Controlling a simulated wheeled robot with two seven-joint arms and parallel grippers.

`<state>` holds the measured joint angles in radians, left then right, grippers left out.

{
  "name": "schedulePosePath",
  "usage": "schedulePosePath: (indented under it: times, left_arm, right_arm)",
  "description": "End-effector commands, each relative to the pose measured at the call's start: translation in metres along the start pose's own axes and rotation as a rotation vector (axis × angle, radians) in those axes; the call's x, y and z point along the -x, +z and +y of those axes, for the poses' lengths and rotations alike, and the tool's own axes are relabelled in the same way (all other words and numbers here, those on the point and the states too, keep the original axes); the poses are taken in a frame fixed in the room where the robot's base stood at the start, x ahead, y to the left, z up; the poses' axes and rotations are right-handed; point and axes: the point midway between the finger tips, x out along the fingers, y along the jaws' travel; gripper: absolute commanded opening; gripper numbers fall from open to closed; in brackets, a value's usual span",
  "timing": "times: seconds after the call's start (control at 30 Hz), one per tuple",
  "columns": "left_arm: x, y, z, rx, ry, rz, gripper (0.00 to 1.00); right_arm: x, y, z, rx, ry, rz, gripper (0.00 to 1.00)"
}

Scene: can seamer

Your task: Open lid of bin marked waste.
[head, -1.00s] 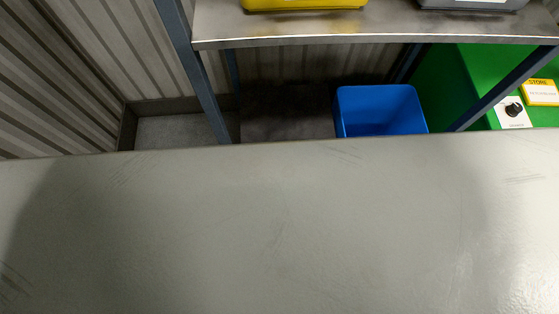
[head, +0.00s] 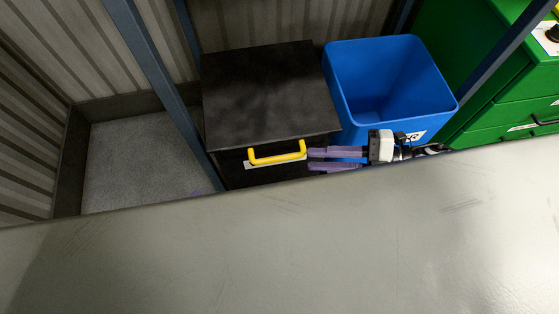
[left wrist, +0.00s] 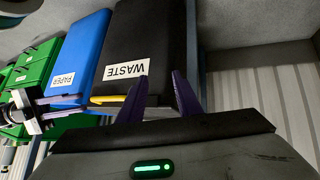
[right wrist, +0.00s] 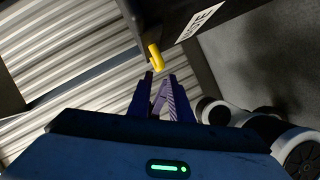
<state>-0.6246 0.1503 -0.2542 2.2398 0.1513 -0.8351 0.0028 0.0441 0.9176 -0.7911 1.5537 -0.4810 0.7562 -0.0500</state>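The waste bin is black, with a flat lid (head: 262,85) lying shut and a yellow handle (head: 277,155) at its front edge. Its WASTE label shows in the left wrist view (left wrist: 127,70); in the head view the label is mostly covered by the handle. My right gripper (head: 312,160) comes in from the right, fingers apart and empty, its tips just beside the handle's right end. In the right wrist view the handle (right wrist: 155,58) is just beyond the fingertips (right wrist: 160,78). My left gripper (left wrist: 158,85) is open and empty, in front of the WASTE bin.
A blue open bin (head: 385,80), labelled PAPER in the left wrist view (left wrist: 62,80), stands right of the black bin. Green drawers (head: 520,90) are further right. A blue-grey post (head: 160,90) stands at the left, with clear floor beyond. A grey table (head: 280,250) fills the foreground.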

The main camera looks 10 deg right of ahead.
Motion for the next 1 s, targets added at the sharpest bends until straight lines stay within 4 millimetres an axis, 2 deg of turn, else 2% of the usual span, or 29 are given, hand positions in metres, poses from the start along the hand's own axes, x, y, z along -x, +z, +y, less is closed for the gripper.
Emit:
schedulePosePath:
  times: [0.3, 0.5, 0.7, 0.93, 1.0]
  left_arm:
    - [-0.008, 0.003, 0.004, -0.018, 0.020, -0.028, 0.31]
    - [-0.011, 0.005, 0.006, -0.027, 0.032, -0.049, 0.31]
    - [-0.012, 0.005, 0.007, -0.031, 0.037, -0.056, 0.31]
    - [-0.011, 0.005, 0.007, -0.032, 0.038, -0.059, 0.31]
    - [-0.011, 0.005, 0.007, -0.032, 0.038, -0.059, 0.31]
  right_arm:
    - [-0.057, -0.001, 0.001, 0.000, 0.005, 0.003, 0.18]
    - [-0.086, -0.001, 0.001, -0.001, 0.004, 0.001, 0.18]
    - [-0.097, -0.001, 0.001, -0.003, 0.002, -0.001, 0.18]
    - [-0.097, -0.001, 0.001, -0.003, 0.002, -0.001, 0.18]
    - [-0.097, -0.001, 0.001, -0.003, 0.002, -0.001, 0.08]
